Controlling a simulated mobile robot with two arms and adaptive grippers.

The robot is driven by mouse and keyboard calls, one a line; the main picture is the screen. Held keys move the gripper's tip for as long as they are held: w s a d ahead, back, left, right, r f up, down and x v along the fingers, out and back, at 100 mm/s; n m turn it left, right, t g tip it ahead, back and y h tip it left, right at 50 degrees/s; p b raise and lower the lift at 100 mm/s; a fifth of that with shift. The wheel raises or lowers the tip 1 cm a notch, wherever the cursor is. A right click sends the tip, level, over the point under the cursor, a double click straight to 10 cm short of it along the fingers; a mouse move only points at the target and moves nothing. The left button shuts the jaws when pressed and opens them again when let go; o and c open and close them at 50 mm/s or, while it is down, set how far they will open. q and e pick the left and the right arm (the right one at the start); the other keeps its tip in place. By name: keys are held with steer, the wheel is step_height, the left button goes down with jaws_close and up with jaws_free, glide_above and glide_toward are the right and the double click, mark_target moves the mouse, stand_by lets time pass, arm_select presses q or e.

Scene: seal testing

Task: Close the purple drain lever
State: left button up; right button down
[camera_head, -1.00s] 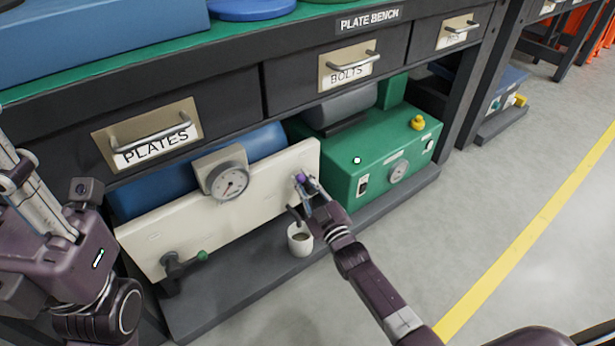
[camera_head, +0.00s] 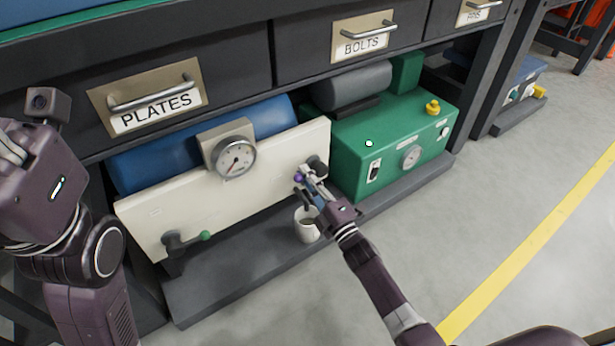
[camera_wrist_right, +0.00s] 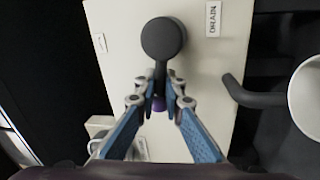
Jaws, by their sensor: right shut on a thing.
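The drain lever has a dark round hub (camera_head: 317,165) near the right end of the cream panel (camera_head: 240,195) and a purple tip (camera_head: 298,178). In the head view the lever reaches from the hub to the left and slightly down. In the wrist view the dark hub (camera_wrist_right: 163,40) and arm lie ahead, with the purple tip (camera_wrist_right: 158,104) between my fingers. My right gripper (camera_wrist_right: 160,96) is shut on the lever near its tip; it also shows in the head view (camera_head: 305,181). My left gripper (camera_head: 12,150) is at the left edge, mostly cut off.
A white cup (camera_head: 307,226) stands under a dark bent spout (camera_wrist_right: 250,96), close beside my right gripper. A green box (camera_head: 395,140) stands to the right. The overhanging drawers (camera_head: 190,70) are above.

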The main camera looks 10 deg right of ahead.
steer(key=shift+s+a+f+n+y+b, duration=0.1)
steer(key=shift+a+f+n+y+b, duration=0.15)
steer(key=shift+n, duration=0.35)
steer(key=shift+s+a+f+n+y+b, duration=0.15)
steer(key=shift+a+n+y+b, duration=0.15)
steer(key=shift+n, duration=0.3)
steer(key=shift+w+a, duration=0.1)
steer(key=c, duration=2)
jaws_free()
steer(key=shift+a, duration=0.1)
steer(key=shift+c, duration=0.2)
steer(key=shift+d+f, duration=0.1)
steer(key=shift+d, duration=0.2)
steer(key=v, duration=1.1)
steer(key=shift+s, duration=0.45)
